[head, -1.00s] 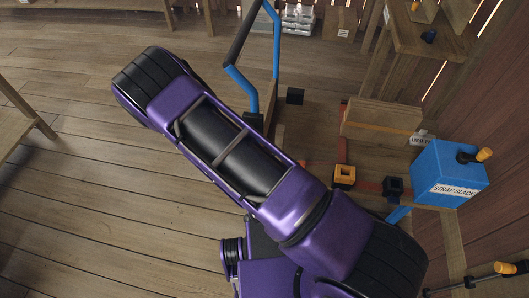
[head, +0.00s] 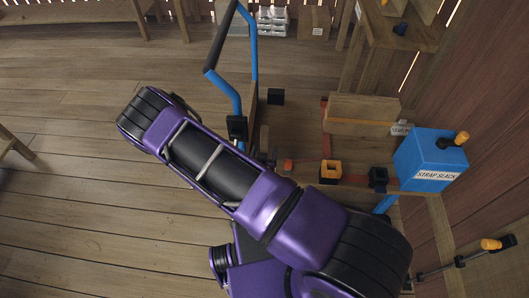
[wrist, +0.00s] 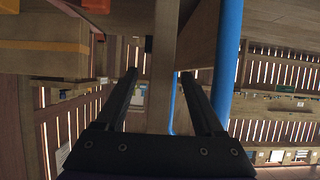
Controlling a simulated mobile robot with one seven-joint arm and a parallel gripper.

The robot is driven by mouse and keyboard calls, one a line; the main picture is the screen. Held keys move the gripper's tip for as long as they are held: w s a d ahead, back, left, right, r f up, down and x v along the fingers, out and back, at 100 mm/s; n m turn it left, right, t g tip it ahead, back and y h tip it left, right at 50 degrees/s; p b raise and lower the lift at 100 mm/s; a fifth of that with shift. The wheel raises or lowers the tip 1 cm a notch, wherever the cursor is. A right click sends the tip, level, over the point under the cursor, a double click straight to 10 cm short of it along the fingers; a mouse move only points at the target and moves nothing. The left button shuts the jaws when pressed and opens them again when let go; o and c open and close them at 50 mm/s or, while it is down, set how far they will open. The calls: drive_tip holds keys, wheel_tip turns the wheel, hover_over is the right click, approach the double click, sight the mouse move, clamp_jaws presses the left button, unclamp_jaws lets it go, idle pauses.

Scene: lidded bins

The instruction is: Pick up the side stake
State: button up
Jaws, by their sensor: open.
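In the wrist view, my gripper (wrist: 158,73) is open, its two dark fingers apart. An upright wooden piece that looks like the side stake (wrist: 165,45) shows between the fingers' lines; I cannot tell whether either finger touches it. A blue tube (wrist: 228,60) runs upright just right of it. In the head view, my purple arm covers the space beside the cart's blue handle (head: 219,45), and I cannot make out the fingertips or the stake clearly there.
An orange-topped socket (head: 330,171) and a black socket (head: 378,178) sit on the cart's right side. A wooden crate (head: 360,114) rests behind them. A blue box labelled "STRAP SLACK" (head: 428,155) stands at right. Open plank floor (head: 80,190) lies left.

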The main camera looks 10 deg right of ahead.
drive_tip(key=x, duration=0.5)
drive_tip(key=shift+w+f, duration=0.2)
drive_tip(key=shift+w, duration=0.15)
clamp_jaws()
